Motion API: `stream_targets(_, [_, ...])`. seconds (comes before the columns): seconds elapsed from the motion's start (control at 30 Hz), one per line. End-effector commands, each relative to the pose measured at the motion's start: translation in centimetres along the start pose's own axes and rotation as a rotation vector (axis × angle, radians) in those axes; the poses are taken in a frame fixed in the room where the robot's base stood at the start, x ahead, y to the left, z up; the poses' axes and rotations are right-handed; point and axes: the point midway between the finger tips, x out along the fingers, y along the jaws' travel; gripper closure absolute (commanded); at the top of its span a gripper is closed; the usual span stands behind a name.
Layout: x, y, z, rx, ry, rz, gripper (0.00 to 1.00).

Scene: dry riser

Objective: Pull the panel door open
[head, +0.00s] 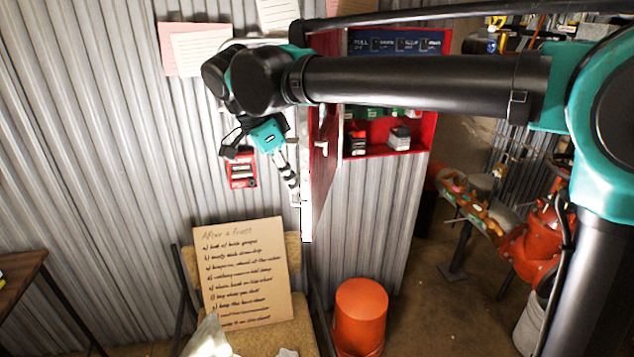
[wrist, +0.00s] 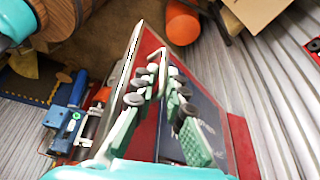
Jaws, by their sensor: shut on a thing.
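The panel door (head: 325,165) is red with a pale edge. It stands swung out from the red wall cabinet (head: 432,125), whose inside is exposed. My gripper (head: 296,194) is at the door's left side, low down, tilted downward. In the wrist view my gripper's segmented fingers (wrist: 165,88) lie over the red door (wrist: 143,62), near a pale bent bar (wrist: 158,62) that looks like a handle. The fingers are shut on the door; the exact contact is partly hidden by the fingers.
A chair with a handwritten board (head: 245,270) stands below my gripper. An orange bin (head: 360,315) stands on the floor below the door. A small red box (head: 240,170) is on the corrugated wall. Red pipework (head: 540,235) is at the right.

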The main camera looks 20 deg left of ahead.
Motion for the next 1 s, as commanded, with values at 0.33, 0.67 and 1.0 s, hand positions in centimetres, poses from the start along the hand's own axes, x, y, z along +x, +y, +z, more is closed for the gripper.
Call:
stream_targets(0.33, [-0.7,-2.1,1.7,0.076,0.002,0.030,1.00])
stream_targets(0.67, [-0.8,-2.4,1.7,0.085,0.003,0.032,1.00])
stream_targets(1.0, [-0.8,-2.3,1.8,0.085,0.003,0.032,0.72])
